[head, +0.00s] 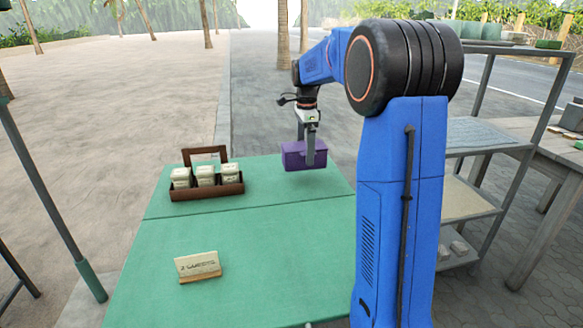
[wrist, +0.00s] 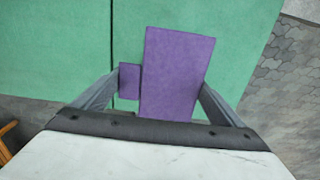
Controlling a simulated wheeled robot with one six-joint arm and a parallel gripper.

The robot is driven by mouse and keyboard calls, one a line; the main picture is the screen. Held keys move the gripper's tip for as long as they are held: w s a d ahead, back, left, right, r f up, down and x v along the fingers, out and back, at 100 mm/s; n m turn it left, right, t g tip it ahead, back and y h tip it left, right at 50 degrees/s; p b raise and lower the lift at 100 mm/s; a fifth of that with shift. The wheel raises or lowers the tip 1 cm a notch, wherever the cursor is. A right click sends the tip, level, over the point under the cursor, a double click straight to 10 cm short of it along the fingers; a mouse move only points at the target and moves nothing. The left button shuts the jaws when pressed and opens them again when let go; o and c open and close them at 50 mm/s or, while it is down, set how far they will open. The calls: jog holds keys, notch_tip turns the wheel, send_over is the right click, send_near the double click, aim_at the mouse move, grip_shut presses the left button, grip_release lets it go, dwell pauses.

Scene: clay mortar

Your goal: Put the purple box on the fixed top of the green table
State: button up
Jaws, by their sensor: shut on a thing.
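The purple box (head: 293,156) is held in my gripper (head: 305,150) at the far right of the green table (head: 240,256), over the section beyond the seam. In the wrist view the purple box (wrist: 176,72) sits between the two fingers of my gripper (wrist: 160,84), with a smaller purple piece at its left side. Green table surface (wrist: 235,40) lies beneath, with the seam left of most of the box. I cannot tell whether the box's underside touches the table.
A brown wooden rack (head: 207,191) with three pale lidded jars stands at the table's far left. A small sign card (head: 198,266) stands on the near section. A metal shelf (head: 470,190) is at the right. The middle of the table is clear.

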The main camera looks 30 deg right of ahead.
aim_at(304, 164)
jog(key=shift+f, duration=2.95)
jog(key=shift+a+f, duration=0.1)
jog(key=o, duration=1.4)
jog(key=shift+c, duration=0.2)
notch_tip(304, 164, up, 12)
jog(key=shift+f, duration=0.15)
jog(key=shift+s+r, duration=0.1)
jog(key=shift+r, duration=0.2)
